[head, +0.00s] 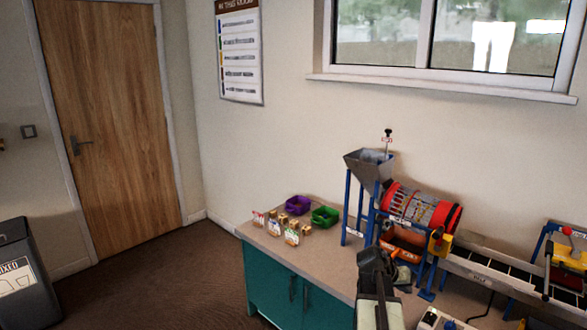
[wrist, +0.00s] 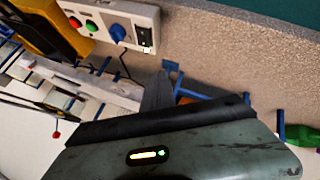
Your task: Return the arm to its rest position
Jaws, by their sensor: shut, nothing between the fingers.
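My gripper (head: 372,258) is dark and points up near the bottom middle of the head view, on my grey-green arm. It is shut and holds nothing that I can see. It stands over the bench in front of the hopper and red-ended drum machine (head: 422,207) and covers part of its lower frame. In the wrist view a grey-green body with a small lit indicator fills the bottom; the fingertips are not clear there.
The bench (head: 320,255) holds a purple bin (head: 298,205), a green bin (head: 325,216) and several small packets (head: 291,233). A conveyor (head: 495,277) runs right. A control box (head: 440,320) sits at the front; it also shows in the wrist view (wrist: 118,20). Open floor lies left.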

